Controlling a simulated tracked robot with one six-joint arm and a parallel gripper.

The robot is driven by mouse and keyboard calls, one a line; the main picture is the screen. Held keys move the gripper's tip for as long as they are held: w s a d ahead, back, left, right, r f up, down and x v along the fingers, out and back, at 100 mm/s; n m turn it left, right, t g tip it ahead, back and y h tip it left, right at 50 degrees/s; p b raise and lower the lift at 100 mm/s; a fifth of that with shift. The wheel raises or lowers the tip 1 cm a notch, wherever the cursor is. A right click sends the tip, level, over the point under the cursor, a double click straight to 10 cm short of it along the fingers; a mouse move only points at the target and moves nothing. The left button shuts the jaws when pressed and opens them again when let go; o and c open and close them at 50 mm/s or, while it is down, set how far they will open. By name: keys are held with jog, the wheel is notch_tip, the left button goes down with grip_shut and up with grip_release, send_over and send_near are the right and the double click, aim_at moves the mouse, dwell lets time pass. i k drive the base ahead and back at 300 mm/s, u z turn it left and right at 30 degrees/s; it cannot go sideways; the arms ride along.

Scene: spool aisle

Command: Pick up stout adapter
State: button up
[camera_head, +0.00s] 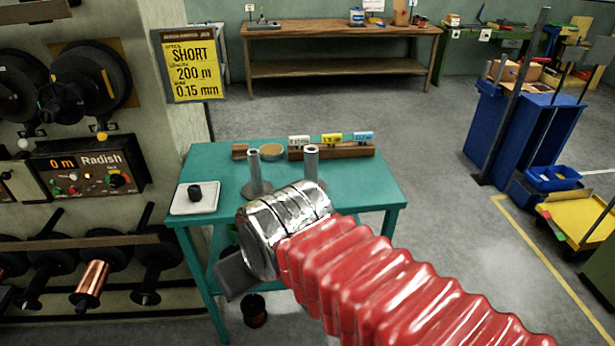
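A teal table (365,195) stands in front of me. Two grey upright posts on round bases stand on it, a left post (254,172) and a right post (311,163). A small black cylindrical piece (196,192) sits on a white square plate (181,207) at the table's left. No label shows which of these is the stout adapter. My gripper (236,277) is at the table's front edge, below the posts and right of the white plate. My shiny wrist hides most of it and the lower part of the right post, so its opening cannot be seen.
A wooden block with white, yellow and blue tags (331,150) and a round wooden disc (272,152) lie at the table's back. A dark spool (254,310) is below the table. A machine wall (90,215) stands left; blue bins (535,120) stand right. Floor between is clear.

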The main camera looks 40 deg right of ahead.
aim_at(310, 152)
jog(key=z, duration=0.05)
jog(key=i, duration=1)
jog(key=u, duration=0.05)
